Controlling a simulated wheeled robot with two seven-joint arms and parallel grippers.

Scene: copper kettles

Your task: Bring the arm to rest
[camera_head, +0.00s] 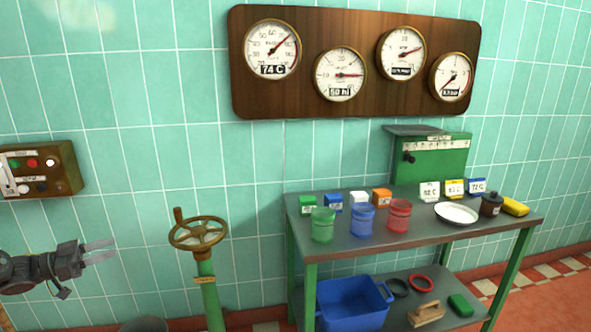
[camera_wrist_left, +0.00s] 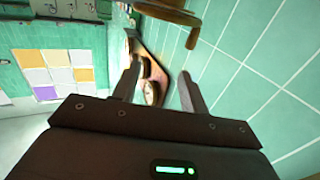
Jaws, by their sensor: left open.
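My left arm comes in low at the left edge of the head view. Its gripper (camera_head: 100,251) is open and empty, with the fingers pointing right and nothing between them. In the left wrist view the two fingers (camera_wrist_left: 160,92) stand apart, with the wall and gauge board visible beyond them. The gripper is left of the handwheel valve (camera_head: 198,233) and apart from it in the head view. My right gripper is in neither view.
A green-legged table (camera_head: 420,236) at the right holds cups, small boxes, cards and a white plate. A blue crate (camera_head: 352,303) is on its lower shelf. A control box (camera_head: 40,168) is on the wall above my left arm. Gauges (camera_head: 271,50) hang on a wooden board.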

